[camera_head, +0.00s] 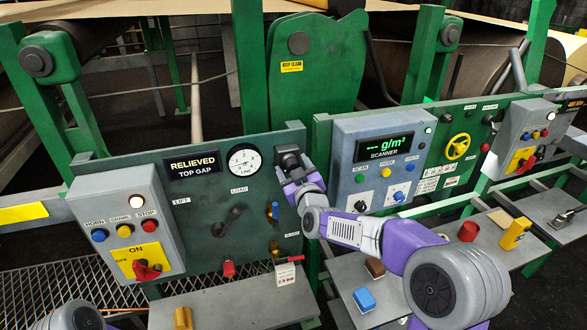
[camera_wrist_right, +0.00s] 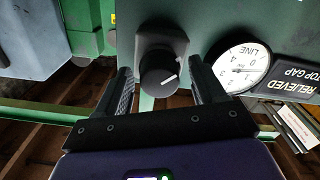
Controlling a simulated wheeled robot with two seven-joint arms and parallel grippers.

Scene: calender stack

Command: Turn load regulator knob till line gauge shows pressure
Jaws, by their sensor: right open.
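The load regulator knob (camera_wrist_right: 158,72) is black and round with a white pointer mark, on a dark square block. In the head view its block (camera_head: 290,155) is at the green panel's upper right, partly hidden by my right gripper (camera_head: 291,176). In the right wrist view the right gripper (camera_wrist_right: 161,80) is open, with one finger on each side of the knob and visible gaps between. The round white line gauge (camera_head: 244,162) is left of the knob; it also shows in the right wrist view (camera_wrist_right: 242,68). Its needle is too small to read surely. My left gripper is out of view.
A display (camera_head: 193,164) reads RELIEVED TOP GAP. Below the gauge are a black lever handle (camera_head: 230,222) and a blue-handled valve (camera_head: 273,213). A grey switch box (camera_head: 130,230) stands at left, a scanner box (camera_head: 385,150) close at right. A shelf (camera_head: 240,301) juts out below.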

